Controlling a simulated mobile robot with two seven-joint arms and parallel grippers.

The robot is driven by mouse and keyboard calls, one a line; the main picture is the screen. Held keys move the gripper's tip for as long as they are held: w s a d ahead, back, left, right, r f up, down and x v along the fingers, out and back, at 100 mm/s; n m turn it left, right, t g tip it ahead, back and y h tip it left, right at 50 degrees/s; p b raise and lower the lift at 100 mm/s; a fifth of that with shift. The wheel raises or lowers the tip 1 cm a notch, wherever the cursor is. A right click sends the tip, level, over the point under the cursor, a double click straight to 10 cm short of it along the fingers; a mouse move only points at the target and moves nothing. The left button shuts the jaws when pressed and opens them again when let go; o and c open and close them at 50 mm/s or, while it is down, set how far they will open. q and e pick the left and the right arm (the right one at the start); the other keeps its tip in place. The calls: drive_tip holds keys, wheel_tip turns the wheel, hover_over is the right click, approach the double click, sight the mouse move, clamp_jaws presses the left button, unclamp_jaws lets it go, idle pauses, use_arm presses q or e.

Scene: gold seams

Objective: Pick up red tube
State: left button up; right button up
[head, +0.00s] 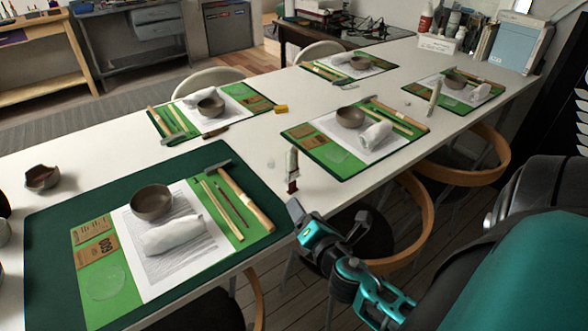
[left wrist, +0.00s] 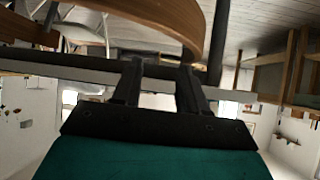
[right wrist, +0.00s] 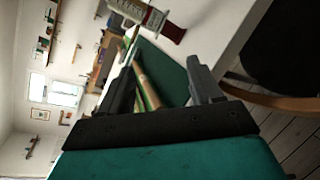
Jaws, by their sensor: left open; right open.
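A small upright tube with a pale body and a dark red cap at its base (head: 292,171) stands on the white table near its right edge. The red-capped tube (right wrist: 174,30) also shows at the top of the right wrist view, beyond my fingertips. My right gripper (right wrist: 160,72) is open and empty, with nothing between its fingers. In the head view my right gripper (head: 297,211) is just below the tube, by the table edge, and apart from it. My left gripper (left wrist: 160,78) is open and empty, away from the tube and out of the head view.
A dark green mat (head: 50,240) with a grey bowl (head: 152,201), a white wrapped bundle (head: 174,236) and wooden tools lies left of the tube. Another paler tube (head: 435,92) stands farther back. Wooden-backed chairs (head: 424,215) line the right edge. Bare table surrounds the tube.

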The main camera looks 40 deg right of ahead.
sight(293, 163)
drive_tip(key=d+r+n, duration=0.1)
drive_tip(key=n, duration=0.1)
drive_tip(key=w+d+r+n+t, duration=0.1)
drive_tip(key=n, duration=0.2)
drive_tip(key=w+r+n+h, duration=0.1)
drive_tip(key=n, duration=0.1)
drive_tip(key=shift+w+d+t+b, duration=0.1)
drive_tip(key=shift+d+t+b, duration=0.25)
drive_tip(key=shift+d+t, duration=0.05)
drive_tip(key=shift+w+d+r+n, duration=0.1)
drive_tip(key=shift+d+r+n, duration=0.1)
drive_tip(key=shift+n, duration=0.9)
drive_tip(key=x, duration=0.8)
drive_tip(key=shift+r+p, duration=0.2)
drive_tip(key=shift+p, duration=0.1)
drive_tip(key=x, duration=0.4)
drive_tip(key=shift+a+f+b, duration=0.1)
drive_tip(key=shift+f+b, duration=0.05)
drive_tip(key=shift+b, duration=0.15)
drive_tip(key=shift+w, duration=0.5)
use_arm(q)
drive_tip(key=shift+a+f, duration=0.15)
drive_tip(key=shift+f, duration=0.1)
use_arm(e)
drive_tip(key=shift+c, duration=0.4)
